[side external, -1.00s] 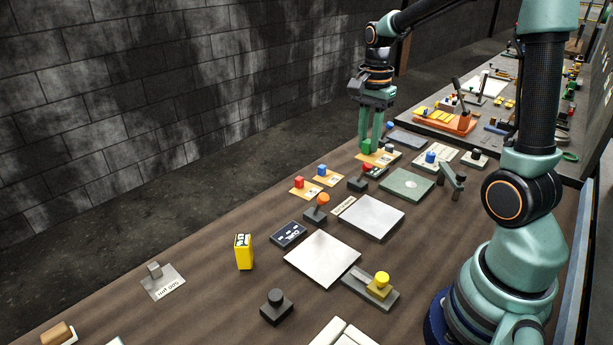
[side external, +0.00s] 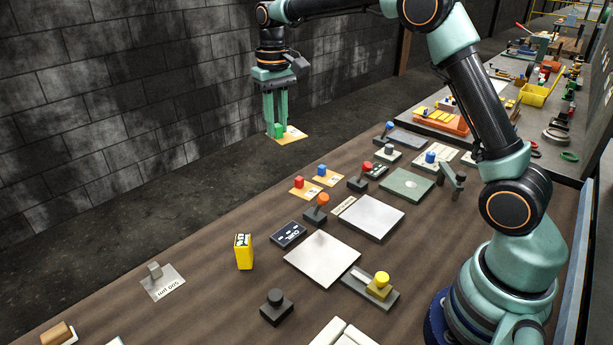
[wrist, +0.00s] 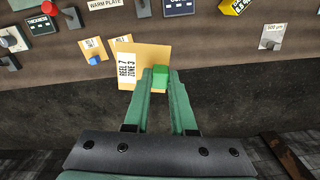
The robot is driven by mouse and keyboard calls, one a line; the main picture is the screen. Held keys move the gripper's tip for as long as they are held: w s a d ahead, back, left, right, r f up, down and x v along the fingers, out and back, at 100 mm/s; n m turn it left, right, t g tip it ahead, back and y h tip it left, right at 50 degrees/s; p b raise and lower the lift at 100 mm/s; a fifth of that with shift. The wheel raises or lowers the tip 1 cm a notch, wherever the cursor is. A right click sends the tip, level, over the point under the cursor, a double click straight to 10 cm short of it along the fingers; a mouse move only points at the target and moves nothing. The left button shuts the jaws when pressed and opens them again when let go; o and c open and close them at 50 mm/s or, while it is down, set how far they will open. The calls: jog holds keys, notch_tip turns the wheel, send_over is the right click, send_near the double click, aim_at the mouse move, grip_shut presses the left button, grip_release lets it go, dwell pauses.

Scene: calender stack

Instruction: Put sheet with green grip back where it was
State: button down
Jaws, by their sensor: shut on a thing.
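My gripper (side external: 276,130) is shut on the green grip (wrist: 160,78) of a tan sheet (side external: 294,137). It holds the sheet in the air near the table's far edge, clear of the wooden surface. In the wrist view the sheet (wrist: 140,55) carries a white label reading "REEL 7 ZONE 3". Two similar tan sheets lie on the table, one with a red grip (side external: 299,183) and one with a blue grip (side external: 321,170). In the wrist view the held sheet partly hides the sheet behind it.
A black base with an orange knob (side external: 322,199), a yellow block (side external: 243,251) and a grey "600 µm" plate (side external: 164,285) stand along the table. Pale square plates (side external: 321,258) lie nearer my base. Bare wood (side external: 210,240) shows along the far edge.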

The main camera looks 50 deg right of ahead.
aim_at(270, 213)
jog(key=a+f, duration=0.1)
jog(key=f, duration=0.6)
jog(key=w+f+n, duration=0.1)
jog(key=f, duration=0.5)
jog(key=a+f+n, duration=0.1)
jog(key=f, duration=0.6)
jog(key=shift+w+a+f, duration=0.3)
jog(key=shift+a, duration=0.05)
jog(key=shift+f, duration=0.15)
jog(key=c, duration=0.7)
grip_release()
jog(key=shift+c, duration=0.2)
